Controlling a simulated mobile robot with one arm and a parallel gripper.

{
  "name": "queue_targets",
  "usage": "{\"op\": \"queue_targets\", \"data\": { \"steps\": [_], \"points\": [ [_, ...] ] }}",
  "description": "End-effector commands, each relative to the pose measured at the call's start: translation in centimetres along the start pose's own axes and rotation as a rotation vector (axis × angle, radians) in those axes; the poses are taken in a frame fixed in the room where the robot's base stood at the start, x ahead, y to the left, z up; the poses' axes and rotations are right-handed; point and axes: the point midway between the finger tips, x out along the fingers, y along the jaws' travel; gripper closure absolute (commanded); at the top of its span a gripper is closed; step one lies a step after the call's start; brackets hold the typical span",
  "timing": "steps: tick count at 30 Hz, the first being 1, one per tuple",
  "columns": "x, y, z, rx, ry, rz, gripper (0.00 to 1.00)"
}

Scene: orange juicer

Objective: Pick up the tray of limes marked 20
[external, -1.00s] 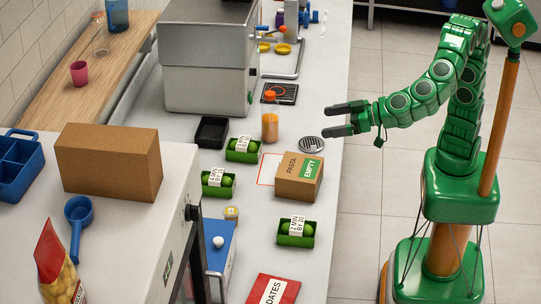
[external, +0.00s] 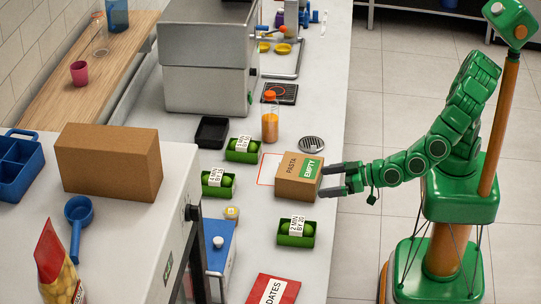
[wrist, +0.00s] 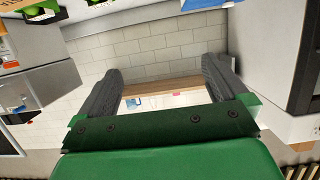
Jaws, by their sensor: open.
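The lime tray marked 20 (external: 285,240) is a small green tray with green limes and a white label, on the counter near its right edge in the external view. Two similar green lime trays stand farther back and left, one at the rear (external: 230,155) and one at the left (external: 207,190); their small labels are hard to read. My gripper (external: 322,181) is open and empty, beside the right face of the brown pasta box, behind and right of the tray marked 20. In the wrist view, my gripper's dark fingers (wrist: 160,72) stand wide apart with nothing between them.
The brown pasta box (external: 290,190) with a green "EMPTY" label stands just behind the tray marked 20. A red dates package (external: 285,284) lies in front of it. A blue-topped box (external: 222,247) stands to its left. An orange juice bottle (external: 270,127) stands farther back.

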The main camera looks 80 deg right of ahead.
Motion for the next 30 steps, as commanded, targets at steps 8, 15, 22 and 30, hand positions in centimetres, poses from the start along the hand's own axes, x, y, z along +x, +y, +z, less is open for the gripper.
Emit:
{"op": "queue_targets", "data": {
  "steps": [8,15,22,30],
  "points": [
    [2.1,-0.1,7.0,-0.007,-0.002,0.000,0.00],
    [3.7,-0.1,12.1,-0.004,-0.002,0.000,0.00],
    [4.7,-0.1,15.1,-0.001,-0.001,0.000,0.00],
    [5.3,-0.1,15.9,0.001,0.000,0.000,0.00]
  ]
}}
